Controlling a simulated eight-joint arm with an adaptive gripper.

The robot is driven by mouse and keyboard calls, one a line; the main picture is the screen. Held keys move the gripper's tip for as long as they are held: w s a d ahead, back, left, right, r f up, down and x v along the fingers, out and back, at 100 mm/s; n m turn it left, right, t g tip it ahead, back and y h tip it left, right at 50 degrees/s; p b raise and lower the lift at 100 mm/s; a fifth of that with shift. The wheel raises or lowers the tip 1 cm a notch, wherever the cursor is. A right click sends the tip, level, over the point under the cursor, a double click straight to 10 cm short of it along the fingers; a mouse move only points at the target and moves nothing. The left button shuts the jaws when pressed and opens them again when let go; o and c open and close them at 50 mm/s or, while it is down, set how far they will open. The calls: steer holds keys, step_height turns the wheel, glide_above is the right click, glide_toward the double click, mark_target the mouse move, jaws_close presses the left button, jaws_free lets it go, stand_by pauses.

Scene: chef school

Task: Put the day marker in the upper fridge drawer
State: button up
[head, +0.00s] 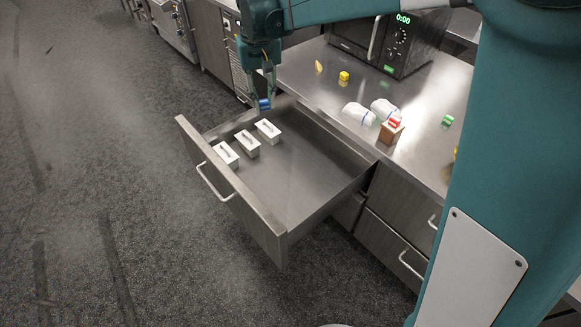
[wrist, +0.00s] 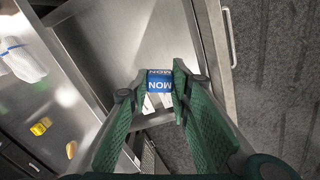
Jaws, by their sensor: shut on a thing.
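The blue day marker (head: 264,104), lettered "MON" in the wrist view (wrist: 159,84), is held between the fingertips of my gripper (head: 262,92). My gripper's two green fingers (wrist: 160,86) are shut on it from either side. An open metal drawer (head: 236,200) is pulled out below the counter. In the head view, the marker appears above the drawer's far left corner.
On the counter (head: 300,80) are a black microwave (head: 395,40), two white rolled items (head: 358,113), a brown box (head: 391,132) with a red piece on it, a green piece (head: 447,120), a yellow cube (head: 344,76) and an orange piece (head: 319,66). Floor left of the drawer is clear.

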glide_above(272, 191)
step_height(272, 191, down, 37)
stand_by(0.4)
steer(key=shift+f+b, duration=0.65)
steer(key=shift+f, duration=2.4)
steer(key=shift+f+b, duration=0.4)
steer(key=shift+f, duration=1.45)
steer(key=shift+f, duration=0.2)
steer(key=o, duration=0.8)
steer(key=shift+c, duration=0.2)
steer(key=shift+r, duration=0.25)
step_height(272, 191, up, 12)
steer(key=p, duration=0.2)
steer(key=shift+p, duration=0.3)
